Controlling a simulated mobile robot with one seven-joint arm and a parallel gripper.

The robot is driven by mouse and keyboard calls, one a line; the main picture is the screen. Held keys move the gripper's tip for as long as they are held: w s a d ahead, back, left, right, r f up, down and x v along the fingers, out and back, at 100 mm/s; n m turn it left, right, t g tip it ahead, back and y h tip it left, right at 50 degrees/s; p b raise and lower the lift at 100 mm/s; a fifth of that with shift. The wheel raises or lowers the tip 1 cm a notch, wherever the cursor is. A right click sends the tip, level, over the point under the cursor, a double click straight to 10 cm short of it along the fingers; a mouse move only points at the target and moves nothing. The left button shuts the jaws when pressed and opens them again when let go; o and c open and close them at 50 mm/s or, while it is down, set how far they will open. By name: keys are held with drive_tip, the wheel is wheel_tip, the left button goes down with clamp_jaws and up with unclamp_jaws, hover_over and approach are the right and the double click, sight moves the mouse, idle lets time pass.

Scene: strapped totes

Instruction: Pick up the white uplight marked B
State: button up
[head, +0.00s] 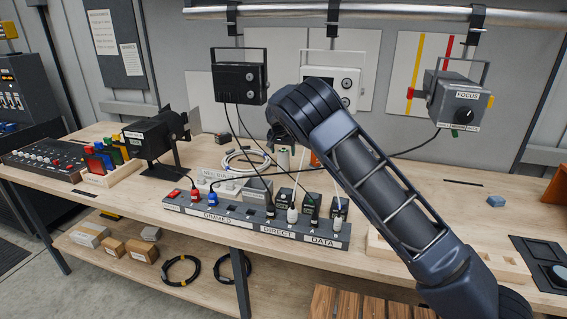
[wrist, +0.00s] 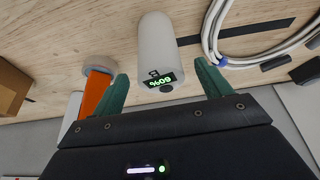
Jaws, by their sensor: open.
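The white uplight (wrist: 155,42) is a pale cylinder in the wrist view, with a small dark display reading 60% in green and a letter B beside it. My gripper (wrist: 161,78) is open, its two green fingers apart. The uplight's display end lies between the fingertips in the picture, with gaps on both sides; I see no contact. In the head view a small pale cylinder (head: 284,159) stands beside the coiled cable and may be this uplight.
A white coiled cable (wrist: 226,40) lies right of the uplight in the wrist view. An orange object with a white end (wrist: 95,92) is close by the left finger. A power strip (head: 240,222) with plugs lines the bench front. Lamps hang above the bench.

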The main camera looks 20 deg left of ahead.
drive_tip(key=shift+x, duration=2.5)
drive_tip(key=c, duration=1.3)
drive_tip(key=shift+c, duration=0.9)
drive_tip(key=shift+r, duration=0.15)
